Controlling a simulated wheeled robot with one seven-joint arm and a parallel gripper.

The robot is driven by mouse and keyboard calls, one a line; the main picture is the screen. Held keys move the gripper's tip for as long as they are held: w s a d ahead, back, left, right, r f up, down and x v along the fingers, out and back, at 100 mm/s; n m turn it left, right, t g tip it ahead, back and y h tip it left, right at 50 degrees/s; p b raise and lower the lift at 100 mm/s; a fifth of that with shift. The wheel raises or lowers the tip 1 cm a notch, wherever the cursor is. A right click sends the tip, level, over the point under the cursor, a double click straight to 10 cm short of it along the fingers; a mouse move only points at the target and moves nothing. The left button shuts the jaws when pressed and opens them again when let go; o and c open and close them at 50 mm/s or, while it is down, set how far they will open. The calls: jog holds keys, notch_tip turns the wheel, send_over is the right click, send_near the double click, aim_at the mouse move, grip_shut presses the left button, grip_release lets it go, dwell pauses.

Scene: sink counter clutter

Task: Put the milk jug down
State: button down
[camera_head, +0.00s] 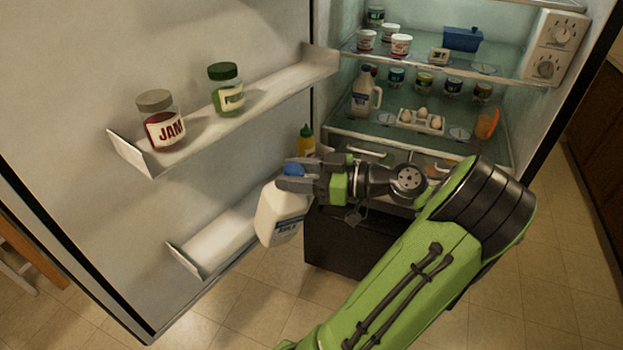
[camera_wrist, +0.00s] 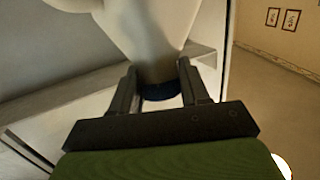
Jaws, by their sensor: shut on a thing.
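A white milk jug (camera_head: 281,214) with a blue cap and a blue label is in my gripper (camera_head: 290,178), in front of the open fridge door's lower shelf. The jug is slightly tilted. The gripper is shut on its top, near the cap. In the wrist view, the jug (camera_wrist: 150,32) fills the top middle, and its dark blue cap lies between the two fingers of the gripper (camera_wrist: 160,88). The lower door shelf (camera_head: 225,235) is behind and left of the jug. Whether the jug's base touches the shelf cannot be told.
The upper door shelf (camera_head: 255,105) holds a jam jar (camera_head: 160,120) and a green-lidded jar (camera_head: 226,90). A yellow bottle (camera_head: 306,142) stands behind my gripper. Inside the fridge are another jug (camera_head: 362,92), an egg tray (camera_head: 420,122) and several small jars. The lower door shelf's left part is bare.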

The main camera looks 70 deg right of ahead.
jog(key=w+a+b, duration=0.2)
jog(key=w+a, duration=0.1)
jog(key=w, duration=1.1)
jog(key=w+f+g+p, duration=0.2)
jog(key=w+f+g, duration=0.1)
jog(key=w+f, duration=0.3)
jog(key=shift+w+a+h+p, duration=0.3)
jog(key=shift+w+a+p, duration=0.1)
jog(key=shift+w, duration=0.2)
jog(key=shift+f, duration=0.1)
jog(key=c, duration=0.5)
grip_release()
jog(key=shift+s+f, duration=0.1)
jog(key=shift+f, duration=0.05)
jog(key=shift+c, duration=0.2)
